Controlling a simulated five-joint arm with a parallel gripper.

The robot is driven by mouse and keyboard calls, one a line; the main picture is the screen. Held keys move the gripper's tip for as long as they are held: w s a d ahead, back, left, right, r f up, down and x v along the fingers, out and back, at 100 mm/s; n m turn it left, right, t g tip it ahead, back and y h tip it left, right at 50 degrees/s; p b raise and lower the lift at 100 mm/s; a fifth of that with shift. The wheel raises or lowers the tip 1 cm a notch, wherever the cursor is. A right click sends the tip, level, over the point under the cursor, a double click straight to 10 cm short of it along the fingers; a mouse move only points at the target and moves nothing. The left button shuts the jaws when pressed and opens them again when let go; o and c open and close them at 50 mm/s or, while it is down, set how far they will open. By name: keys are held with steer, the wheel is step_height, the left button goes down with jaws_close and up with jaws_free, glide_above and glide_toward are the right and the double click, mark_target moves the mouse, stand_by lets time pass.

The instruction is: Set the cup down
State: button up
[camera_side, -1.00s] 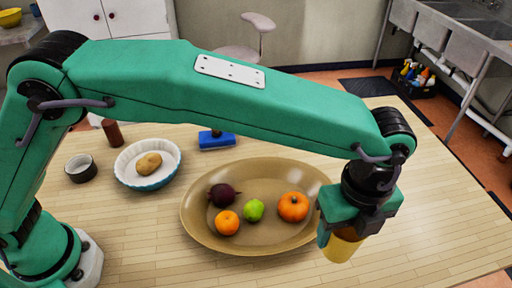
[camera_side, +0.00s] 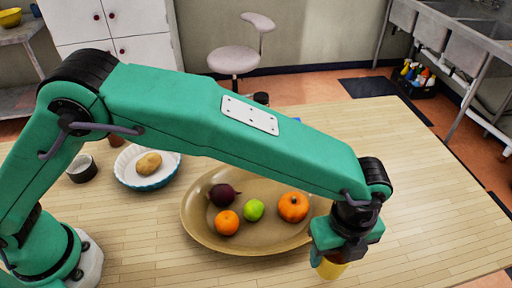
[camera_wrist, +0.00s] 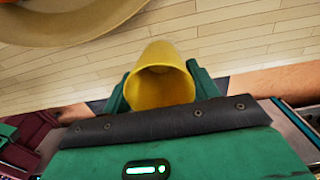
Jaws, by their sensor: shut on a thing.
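The yellow cup (camera_side: 331,269) is between the jaws of my gripper (camera_side: 334,258), at the lower right in the side view. In the wrist view the cup (camera_wrist: 161,82) shows its open mouth, with one green finger on each side; my gripper (camera_wrist: 160,92) is shut on it. The cup is just in front of the right end of the large tan oval platter (camera_side: 205,235), apart from it. I cannot tell whether the cup's base touches the wooden table (camera_side: 430,215).
The platter holds a beetroot (camera_side: 223,195), a mandarin (camera_side: 227,222), a lime (camera_side: 254,210) and a small pumpkin (camera_side: 293,207). A bowl (camera_side: 137,182) with a potato (camera_side: 149,163) and a dark cup (camera_side: 82,169) stand at left. The table's right side is bare.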

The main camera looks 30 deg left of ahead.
steer(key=shift+f, duration=1.95)
steer(key=shift+f, duration=0.15)
steer(key=o, duration=1)
steer(key=shift+c, duration=0.2)
step_height(320, 180, up, 12)
